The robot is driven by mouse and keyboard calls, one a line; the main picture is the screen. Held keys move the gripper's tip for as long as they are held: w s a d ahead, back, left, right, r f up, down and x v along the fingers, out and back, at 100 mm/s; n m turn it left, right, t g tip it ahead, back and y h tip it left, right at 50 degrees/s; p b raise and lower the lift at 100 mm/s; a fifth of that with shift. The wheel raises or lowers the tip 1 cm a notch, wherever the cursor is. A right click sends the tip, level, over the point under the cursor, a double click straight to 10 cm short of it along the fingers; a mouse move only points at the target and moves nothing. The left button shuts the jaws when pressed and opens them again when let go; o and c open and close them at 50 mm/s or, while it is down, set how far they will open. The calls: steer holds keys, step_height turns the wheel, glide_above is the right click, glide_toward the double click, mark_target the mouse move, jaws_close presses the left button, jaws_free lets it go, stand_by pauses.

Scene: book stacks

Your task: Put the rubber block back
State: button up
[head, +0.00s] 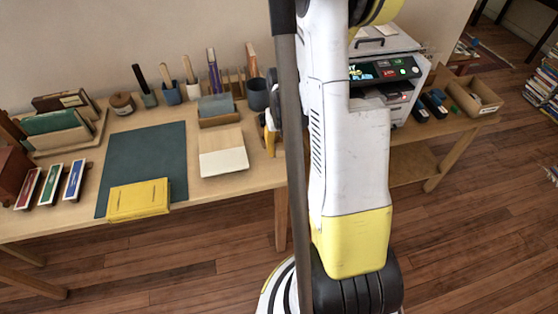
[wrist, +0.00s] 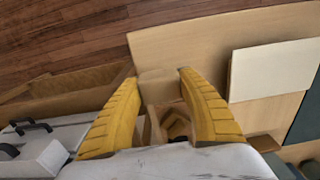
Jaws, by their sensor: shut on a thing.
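My gripper (wrist: 158,84) has two yellow fingers, seen from above in the wrist view. They are closed on a small beige block (wrist: 158,82), which appears to be the rubber block, between the fingertips. In the head view my gripper (head: 268,136) is a yellow part near the table's right side, mostly behind my arm, and the block cannot be made out there. A brown, many-sided hollow shape (wrist: 178,122) shows between the fingers, nearer the wrist; I cannot tell what it is.
The wooden table (head: 90,170) holds a green mat (head: 147,155), a yellow book (head: 138,199), a cream-and-wood board (head: 222,152) and a dark cup (head: 257,94). Brush holders line the back. A printer (head: 395,70) and an open box (head: 475,96) stand right of my arm.

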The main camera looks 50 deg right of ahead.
mark_target(278, 161)
steer(key=shift+w+f, duration=0.55)
steer(key=shift+w, duration=0.35)
steer(key=shift+f+b, duration=1.25)
steer(key=shift+f, duration=0.7)
steer(key=shift+f, duration=0.15)
steer(key=o, duration=1.2)
